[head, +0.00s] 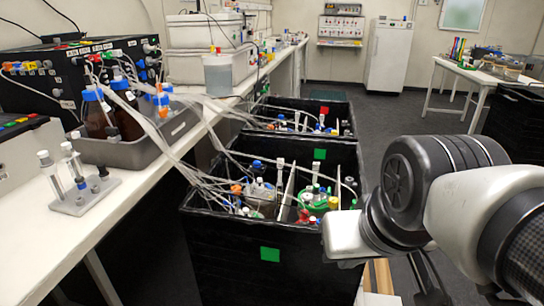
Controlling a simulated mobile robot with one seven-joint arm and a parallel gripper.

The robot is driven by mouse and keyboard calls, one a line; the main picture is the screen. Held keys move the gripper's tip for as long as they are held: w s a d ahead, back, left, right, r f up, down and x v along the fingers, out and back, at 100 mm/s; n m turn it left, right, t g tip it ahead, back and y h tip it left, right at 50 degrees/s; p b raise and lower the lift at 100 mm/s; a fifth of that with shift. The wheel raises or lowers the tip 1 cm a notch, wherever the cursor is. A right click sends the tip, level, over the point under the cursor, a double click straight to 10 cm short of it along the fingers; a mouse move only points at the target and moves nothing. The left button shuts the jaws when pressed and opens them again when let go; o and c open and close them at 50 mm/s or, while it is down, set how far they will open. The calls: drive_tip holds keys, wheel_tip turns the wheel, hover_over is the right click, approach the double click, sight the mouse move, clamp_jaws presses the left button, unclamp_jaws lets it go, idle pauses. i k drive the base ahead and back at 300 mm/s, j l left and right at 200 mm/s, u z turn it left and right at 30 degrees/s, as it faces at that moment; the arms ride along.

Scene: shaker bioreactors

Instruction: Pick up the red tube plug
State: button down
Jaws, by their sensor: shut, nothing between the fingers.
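Two small red pieces could be the red tube plug: a dark red one (304,216) among the fittings in the nearest black bin, and a brighter red one (322,118) in the bin behind. I cannot tell which, if either, is the plug. My arm enters from the right, and its pale end part is beside the near bin's right edge. My gripper's fingers cannot be made out. Vessels with green lids (313,204) and tubing stand in the near bin.
The near black bin (222,245) bears green labels. The white bench (38,255) on the left carries a tube rack (85,200), a grey tray (118,152) with brown bottles and a black box with coloured plugs (42,92). Loose clear tubes hang from bench to bins. Open floor lies behind the bins.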

sight(304, 219)
drive_tip(key=j+z, duration=0.35)
drive_tip(key=j, duration=0.25)
drive_tip(key=j+z, duration=0.3)
drive_tip(key=j, duration=0.25)
drive_tip(key=k+j+z, duration=0.2)
drive_tip(key=j+z, duration=0.15)
drive_tip(key=j, duration=0.2)
drive_tip(key=i+l+u, duration=0.1)
drive_tip(key=i+l, duration=0.15)
drive_tip(key=i, duration=0.1)
